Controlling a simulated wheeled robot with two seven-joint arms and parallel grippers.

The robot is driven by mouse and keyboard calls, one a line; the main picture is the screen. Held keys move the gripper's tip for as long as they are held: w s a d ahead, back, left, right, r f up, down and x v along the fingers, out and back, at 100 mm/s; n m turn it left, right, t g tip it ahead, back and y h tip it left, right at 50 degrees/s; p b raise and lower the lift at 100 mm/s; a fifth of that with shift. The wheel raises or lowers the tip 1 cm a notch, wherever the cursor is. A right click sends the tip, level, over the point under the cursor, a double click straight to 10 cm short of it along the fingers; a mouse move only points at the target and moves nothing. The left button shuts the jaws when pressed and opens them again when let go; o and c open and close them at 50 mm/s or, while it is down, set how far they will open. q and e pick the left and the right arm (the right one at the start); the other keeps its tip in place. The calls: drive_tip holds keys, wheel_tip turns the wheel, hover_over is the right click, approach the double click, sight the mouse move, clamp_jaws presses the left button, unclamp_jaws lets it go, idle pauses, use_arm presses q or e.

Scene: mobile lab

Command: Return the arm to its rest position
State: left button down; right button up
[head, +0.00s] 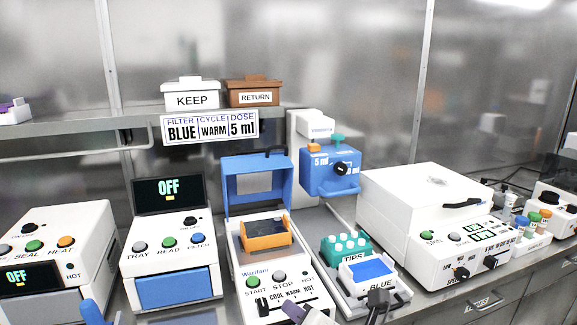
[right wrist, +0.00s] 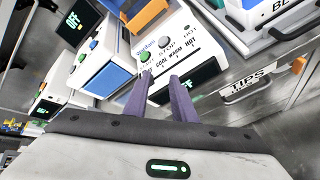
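My right gripper (head: 297,312) shows at the bottom edge of the head view, in front of the white warming machine (head: 258,280); only part of it is in frame. In the right wrist view its two purple fingers (right wrist: 160,84) stand apart with nothing between them, so it is open and empty. The machine's front panel (right wrist: 172,52) lies beyond the fingertips.
The warming machine's blue lid (head: 256,183) is up, with an orange holder (head: 265,236) inside. The reader (head: 168,245) stands left, and the tips box (head: 346,246) and a large white spinner (head: 425,215) right. KEEP (head: 192,100) and RETURN (head: 254,97) bins sit on the shelf.

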drive_tip(key=s+d+f+m+g, duration=0.1)
drive_tip(key=s+d+f+m, duration=0.3)
drive_tip(key=f+m, duration=0.5)
drive_tip(key=s+d+f+m+g, duration=0.1)
drive_tip(key=s+d+f+m, duration=0.1)
drive_tip(key=s+f+m, duration=0.55)
drive_tip(key=s+d+f+m+h, duration=0.3)
drive_tip(key=s+d+f+m, duration=0.5)
drive_tip(key=s+f+m, duration=0.4)
drive_tip(key=shift+s+d+f+m+g, duration=0.25)
drive_tip(key=shift+s+d+m+g, duration=0.15)
drive_tip(key=shift+s, duration=0.3)
